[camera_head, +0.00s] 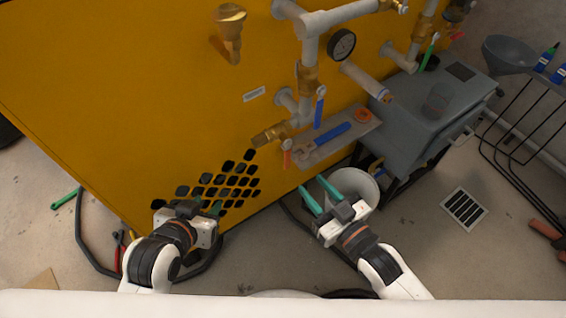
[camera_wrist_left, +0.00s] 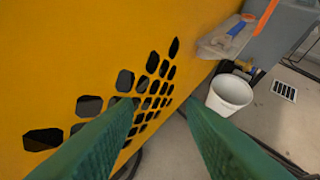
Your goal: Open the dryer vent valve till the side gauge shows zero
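A round black-faced gauge (camera_head: 342,44) sits on the grey pipework in front of the yellow panel (camera_head: 130,90). Its needle is too small to read. Brass valves carry a blue lever (camera_head: 319,110), a red lever (camera_head: 287,156) and a green lever (camera_head: 430,52); I cannot tell which is the dryer vent valve. An orange-red bar (camera_wrist_left: 265,18) shows at the top of the left wrist view. My left gripper (camera_head: 196,207) is open and empty before the panel's perforated grille. My right gripper (camera_head: 320,195) is open and empty beside the bucket, below the red lever.
A shelf (camera_head: 312,155) with a blue-handled tool (camera_head: 333,134) juts from the panel. A pale bucket (camera_head: 368,186) stands below it, also in the left wrist view (camera_wrist_left: 232,90). A grey cabinet (camera_head: 420,120) and black wire rack (camera_head: 520,150) stand right. Black hose lies on the floor.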

